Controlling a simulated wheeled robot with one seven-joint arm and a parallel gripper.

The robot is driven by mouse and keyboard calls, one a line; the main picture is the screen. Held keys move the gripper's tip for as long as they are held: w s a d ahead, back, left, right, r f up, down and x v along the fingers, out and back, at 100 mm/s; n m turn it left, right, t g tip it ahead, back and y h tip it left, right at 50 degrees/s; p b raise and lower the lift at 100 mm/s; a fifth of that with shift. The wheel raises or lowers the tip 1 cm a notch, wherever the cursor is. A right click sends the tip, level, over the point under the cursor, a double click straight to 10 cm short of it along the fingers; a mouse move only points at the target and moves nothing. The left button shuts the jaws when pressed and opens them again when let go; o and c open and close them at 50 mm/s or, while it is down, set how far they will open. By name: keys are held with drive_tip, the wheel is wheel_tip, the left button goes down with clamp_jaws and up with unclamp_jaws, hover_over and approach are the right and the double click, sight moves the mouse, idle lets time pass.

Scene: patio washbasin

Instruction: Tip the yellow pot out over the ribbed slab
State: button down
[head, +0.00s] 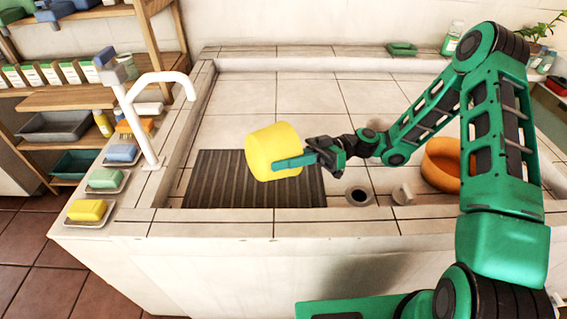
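The yellow pot (264,146) is in the head view, left of centre, above the dark ribbed slab (222,182) in the basin. It leans to one side, and its opening and contents cannot be made out. My gripper (283,161) reaches in from the right and is shut on the pot, with one green finger lying along its near side. The other finger is hidden. The pot covers part of the slab, and no loose contents show on the slab's visible part.
An orange bowl (441,164), a drain hole (359,196) and a small pale cup (403,194) are to the right. A white tap (146,120) and several soaps on dishes line the left rim. The basin's tiled back floor is clear.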

sight(282, 150)
drive_tip(key=shift+r+n+t+h, duration=0.15)
drive_tip(key=shift+r+t+h, duration=0.45)
drive_tip(key=shift+h, duration=0.7)
drive_tip(key=shift+r+n+t+h, duration=0.15)
drive_tip(key=shift+r+t+h, duration=0.45)
drive_tip(key=shift+h, duration=0.7)
wheel_tip(282, 150, up, 2)
drive_tip(key=t+h, duration=0.1)
drive_tip(key=h, duration=0.2)
drive_tip(key=shift+t+h, duration=0.4)
drive_tip(key=shift+r+n+t+h, duration=0.3)
drive_tip(key=shift+r+t+h, duration=0.25)
drive_tip(key=shift+h, duration=0.55)
drive_tip(key=shift+s+a+r+t+h, duration=0.15)
drive_tip(key=shift+r+t+h, duration=0.35)
drive_tip(key=shift+h, duration=0.6)
drive_tip(key=r+t+h, duration=0.1)
drive_tip(key=h, duration=0.2)
drive_tip(key=shift+r+t, duration=0.35)
drive_tip(key=shift+r+h, duration=0.15)
drive_tip(key=shift+h, duration=0.35)
